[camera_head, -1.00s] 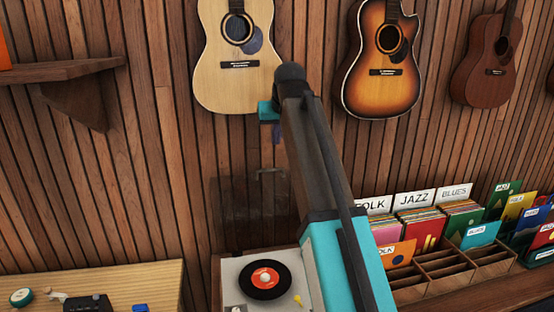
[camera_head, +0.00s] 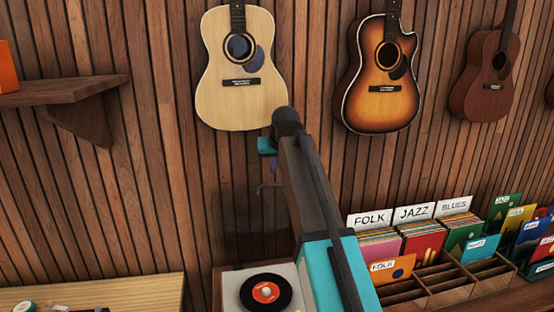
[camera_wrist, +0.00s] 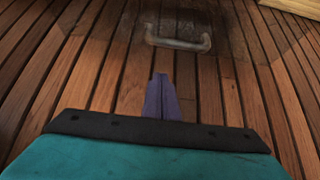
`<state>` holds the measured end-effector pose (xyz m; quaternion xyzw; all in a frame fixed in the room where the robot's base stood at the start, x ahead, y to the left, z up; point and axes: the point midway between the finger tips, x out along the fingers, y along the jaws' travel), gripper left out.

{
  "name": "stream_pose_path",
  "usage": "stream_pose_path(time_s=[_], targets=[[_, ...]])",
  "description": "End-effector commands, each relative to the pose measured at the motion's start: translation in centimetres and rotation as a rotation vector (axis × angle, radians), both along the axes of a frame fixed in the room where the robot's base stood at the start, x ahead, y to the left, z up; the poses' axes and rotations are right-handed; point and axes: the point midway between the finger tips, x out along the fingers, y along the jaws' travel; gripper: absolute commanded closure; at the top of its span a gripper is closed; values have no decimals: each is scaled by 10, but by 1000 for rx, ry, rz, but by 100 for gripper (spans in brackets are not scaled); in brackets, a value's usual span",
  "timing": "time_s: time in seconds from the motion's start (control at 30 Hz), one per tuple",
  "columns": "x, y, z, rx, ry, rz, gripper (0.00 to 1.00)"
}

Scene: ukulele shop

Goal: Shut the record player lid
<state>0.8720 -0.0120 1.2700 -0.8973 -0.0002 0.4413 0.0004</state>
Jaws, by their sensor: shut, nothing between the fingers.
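The record player (camera_head: 237,285) stands low in the head view with a dark record (camera_head: 266,292) on its platter. Its see-through smoky lid (camera_head: 245,225) stands open against the wood wall. The lid's handle (camera_head: 269,187) is near the lid's upper edge, and it also shows in the wrist view (camera_wrist: 178,43). My gripper (camera_head: 273,166) is just above the handle in the head view. In the wrist view my gripper (camera_wrist: 160,76) has its fingers together and empty, apart from the handle. My arm hides the player's right side.
Record bins (camera_head: 410,280) stand to the right of the player. A wooden table (camera_head: 130,289) with small items is at the left. Guitars (camera_head: 241,85) hang on the wall above, and a shelf (camera_head: 60,90) juts out at the upper left.

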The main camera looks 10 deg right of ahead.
Motion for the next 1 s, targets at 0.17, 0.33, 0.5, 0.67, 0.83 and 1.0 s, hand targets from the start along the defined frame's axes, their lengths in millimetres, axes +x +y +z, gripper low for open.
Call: stream_pose_path(time_s=[0.17, 0.33, 0.5, 0.67, 0.83, 1.0], targets=[[10, 0, -14, 0, 1, 0, 100], [-5, -1, -17, 1, -1, -1, 100], [-16, -1, -20, 0, -1, -1, 100], [-24, -1, -23, 0, 0, -1, 100], [-28, -1, -25, 0, 0, -1, 100], [-28, -2, -26, 0, -1, -2, 100]])
